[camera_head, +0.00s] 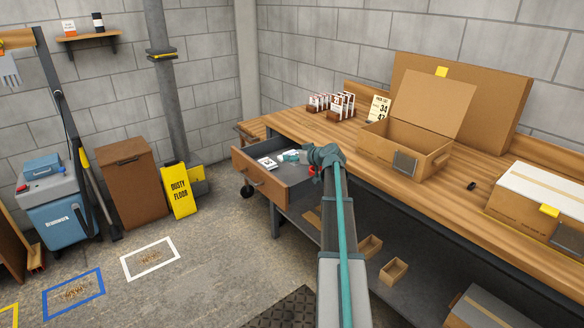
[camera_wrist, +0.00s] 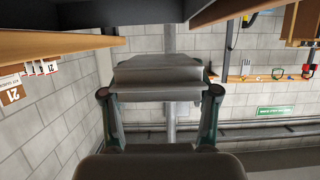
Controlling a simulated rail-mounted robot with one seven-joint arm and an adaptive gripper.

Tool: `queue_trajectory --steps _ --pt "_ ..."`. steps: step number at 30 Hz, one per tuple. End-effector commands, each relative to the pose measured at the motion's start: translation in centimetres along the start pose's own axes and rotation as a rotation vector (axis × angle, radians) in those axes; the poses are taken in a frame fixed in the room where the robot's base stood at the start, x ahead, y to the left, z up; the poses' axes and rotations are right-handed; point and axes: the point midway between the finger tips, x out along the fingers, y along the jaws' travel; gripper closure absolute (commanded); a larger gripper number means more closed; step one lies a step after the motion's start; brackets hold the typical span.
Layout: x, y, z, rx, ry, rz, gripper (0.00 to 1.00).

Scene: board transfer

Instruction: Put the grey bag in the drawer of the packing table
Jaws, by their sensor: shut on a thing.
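The packing table (camera_head: 420,205) stands along the back wall. Its drawer (camera_head: 262,182) is pulled open at the left end, with a dark grey inside. A white card (camera_head: 267,162) and small white and teal items (camera_head: 290,156) show in or just behind it. My gripper (camera_head: 326,156) is at the drawer's right side in the head view, largely hidden by my own arm. In the wrist view my gripper (camera_wrist: 158,96) is shut on the grey bag (camera_wrist: 158,76), which spans between the fingers. I cannot make out the bag in the head view.
An open cardboard box (camera_head: 402,135) and a closed box (camera_head: 540,195) stand on the tabletop. Red-and-white packets (camera_head: 332,104) are at the back. A yellow floor sign (camera_head: 179,190), brown bin (camera_head: 132,183) and blue cart (camera_head: 58,205) stand left. The floor before the drawer is clear.

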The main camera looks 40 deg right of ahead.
Motion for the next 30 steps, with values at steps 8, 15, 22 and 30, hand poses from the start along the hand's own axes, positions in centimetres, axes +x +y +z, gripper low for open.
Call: queue_trajectory --steps 8,15,22,30 --pt "3.6 1.3 2.2 0.000 0.000 0.000 0.89" --pt "4.8 1.7 3.0 0.001 -0.001 -0.001 0.89" --pt "6.0 1.7 5.6 0.001 0.000 0.000 0.89" --pt "6.1 1.7 5.9 0.000 0.001 0.000 0.89"
